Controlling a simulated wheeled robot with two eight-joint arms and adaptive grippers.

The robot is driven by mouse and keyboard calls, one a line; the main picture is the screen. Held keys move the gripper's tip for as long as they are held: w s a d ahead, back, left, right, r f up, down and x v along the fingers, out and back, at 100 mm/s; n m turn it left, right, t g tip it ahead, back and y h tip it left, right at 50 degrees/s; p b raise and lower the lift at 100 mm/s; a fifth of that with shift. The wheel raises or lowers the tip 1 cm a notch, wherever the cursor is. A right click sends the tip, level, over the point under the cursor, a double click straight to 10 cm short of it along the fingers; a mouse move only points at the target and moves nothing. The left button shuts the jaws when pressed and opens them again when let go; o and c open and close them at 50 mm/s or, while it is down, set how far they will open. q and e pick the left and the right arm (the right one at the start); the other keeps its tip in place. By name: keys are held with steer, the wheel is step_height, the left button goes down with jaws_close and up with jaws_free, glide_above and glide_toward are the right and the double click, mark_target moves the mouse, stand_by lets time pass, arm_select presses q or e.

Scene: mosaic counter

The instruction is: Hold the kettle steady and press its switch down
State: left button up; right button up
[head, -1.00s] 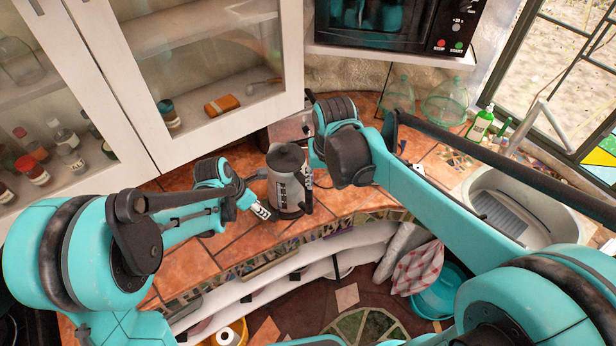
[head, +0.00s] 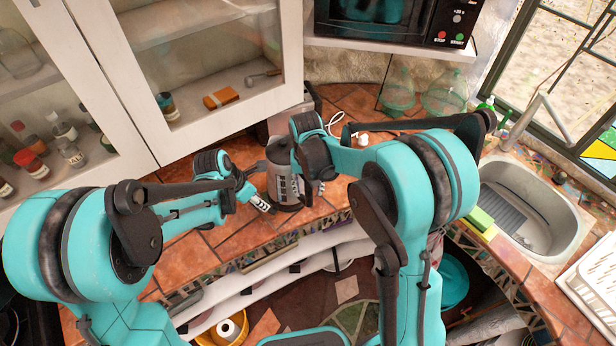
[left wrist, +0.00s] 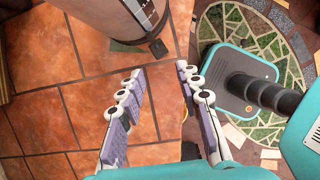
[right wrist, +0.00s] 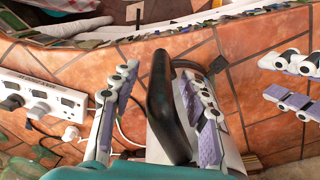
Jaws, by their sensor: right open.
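The kettle (head: 284,198) stands upright on the tiled counter, grey with a dark base and a marked window strip. My left gripper (head: 262,203) is low at its left front side, open and empty. In the left wrist view its fingers (left wrist: 160,72) are apart, short of the kettle's lower body (left wrist: 105,22). A small black tab (left wrist: 157,47) juts from the kettle there; it may be the switch. My right gripper (head: 300,186) is at the kettle's right side. In the right wrist view its open fingers (right wrist: 157,70) stand either side of the black handle (right wrist: 168,110).
A power strip (right wrist: 40,100) with plugs and cords lies behind the kettle. The cabinet (head: 215,60) is close on the left, and the microwave (head: 385,25) hangs above. A sink (head: 535,215) is at the right. The counter's front edge is near the kettle.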

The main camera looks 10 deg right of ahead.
steer(key=shift+f, duration=1.75)
